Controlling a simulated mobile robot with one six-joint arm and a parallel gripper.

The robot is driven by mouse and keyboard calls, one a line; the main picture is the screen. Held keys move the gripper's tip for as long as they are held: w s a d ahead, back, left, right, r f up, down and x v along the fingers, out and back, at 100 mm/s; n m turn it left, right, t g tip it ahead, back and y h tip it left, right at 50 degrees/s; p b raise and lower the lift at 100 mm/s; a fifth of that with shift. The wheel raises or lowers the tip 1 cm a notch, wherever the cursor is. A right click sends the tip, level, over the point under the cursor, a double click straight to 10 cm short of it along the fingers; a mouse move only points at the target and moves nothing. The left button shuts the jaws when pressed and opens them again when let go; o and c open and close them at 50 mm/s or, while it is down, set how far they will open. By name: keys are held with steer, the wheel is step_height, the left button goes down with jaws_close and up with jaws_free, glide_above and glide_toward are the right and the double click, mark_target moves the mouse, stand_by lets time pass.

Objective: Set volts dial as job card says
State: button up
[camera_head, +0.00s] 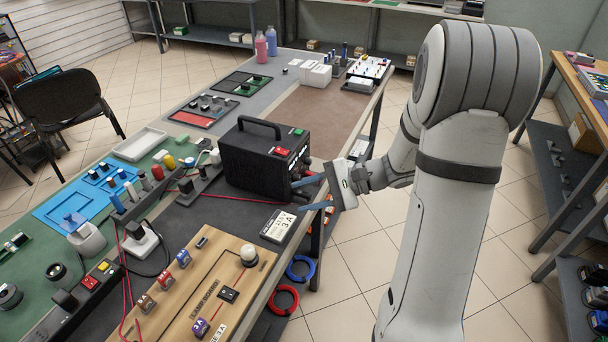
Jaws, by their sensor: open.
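A black power supply box (255,160) with a top handle stands on the bench. Its front faces right and is seen at a steep angle, so the volts dial and its setting cannot be made out. My gripper (312,194) is open, its two blue fingers pointing left at the lower front of the box. The upper finger is close to the front face; I cannot tell whether it touches. No object shows between the fingers.
A wooden board (205,290) with several labelled fuse blocks and a white knob lies at the front. A blue tray (75,207) and small tools crowd the left. A brown mat (318,112) behind the box is clear.

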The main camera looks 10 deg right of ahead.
mark_target(300, 179)
steer(key=w+d+f+m+t+y+b, duration=0.1)
steer(key=w+d+f+m+t+b, duration=0.1)
steer(key=w+d+f+m+t, duration=0.55)
steer(key=shift+n, duration=0.75)
steer(key=x, duration=0.4)
steer(key=p+x, duration=0.1)
steer(key=x, duration=0.2)
steer(key=shift+w+d+r, duration=0.2)
steer(key=shift+w+r, duration=0.05)
steer(key=shift+w, duration=0.15)
